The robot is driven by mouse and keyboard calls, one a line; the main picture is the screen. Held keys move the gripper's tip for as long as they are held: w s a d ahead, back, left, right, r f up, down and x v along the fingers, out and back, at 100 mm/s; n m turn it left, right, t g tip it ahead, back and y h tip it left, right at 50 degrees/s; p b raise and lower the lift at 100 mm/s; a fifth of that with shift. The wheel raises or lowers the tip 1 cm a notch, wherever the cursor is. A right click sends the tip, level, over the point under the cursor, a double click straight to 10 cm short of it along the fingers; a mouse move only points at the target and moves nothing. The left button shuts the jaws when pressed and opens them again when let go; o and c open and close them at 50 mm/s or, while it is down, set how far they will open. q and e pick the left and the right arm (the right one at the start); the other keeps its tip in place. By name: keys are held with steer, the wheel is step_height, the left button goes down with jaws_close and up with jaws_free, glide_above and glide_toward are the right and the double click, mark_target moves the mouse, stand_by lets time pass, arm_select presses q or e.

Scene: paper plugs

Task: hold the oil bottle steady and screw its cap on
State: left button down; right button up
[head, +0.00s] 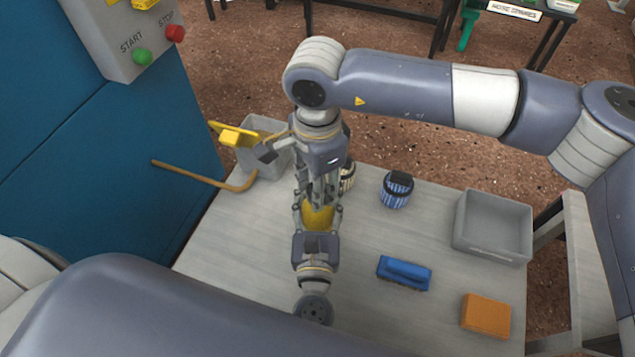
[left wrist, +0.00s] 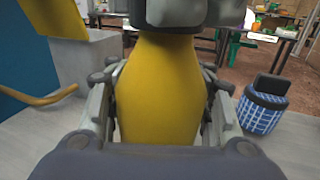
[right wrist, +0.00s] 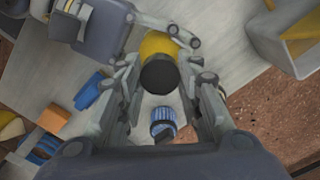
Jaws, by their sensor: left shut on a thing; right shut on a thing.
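The yellow oil bottle (head: 318,216) stands at the middle of the table and fills the centre of the left wrist view (left wrist: 158,90). My left gripper (head: 318,222) is shut on its body from the near side, with a finger on each side. My right gripper (head: 319,194) points down from above, shut on the dark round cap (right wrist: 160,75). In the right wrist view the cap lies in line with the bottle's top (right wrist: 160,44). The bottle's neck is hidden by the right gripper, so I cannot tell how the cap sits on it.
A blue patterned jar (head: 396,192) stands right of the grippers, and a cream one (head: 347,178) is partly hidden behind them. A blue brush (head: 404,273), an orange block (head: 486,315) and a grey bin (head: 493,227) are to the right. Another bin (head: 272,170) stands back left.

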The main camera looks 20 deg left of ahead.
steer(key=m, duration=0.6)
steer(key=shift+m, duration=0.3)
steer(key=m, duration=0.4)
steer(key=shift+m, duration=0.3)
steer(key=m, duration=0.4)
steer(key=shift+w+m, duration=0.1)
steer(key=shift+m, duration=0.3)
steer(key=m, duration=0.4)
steer(key=shift+m, duration=0.4)
steer(key=m, duration=0.4)
steer(key=shift+m, duration=0.3)
steer(key=m, duration=1.6)
steer(key=shift+d, duration=0.1)
steer(key=o, duration=0.7)
steer(key=shift+f, duration=0.1)
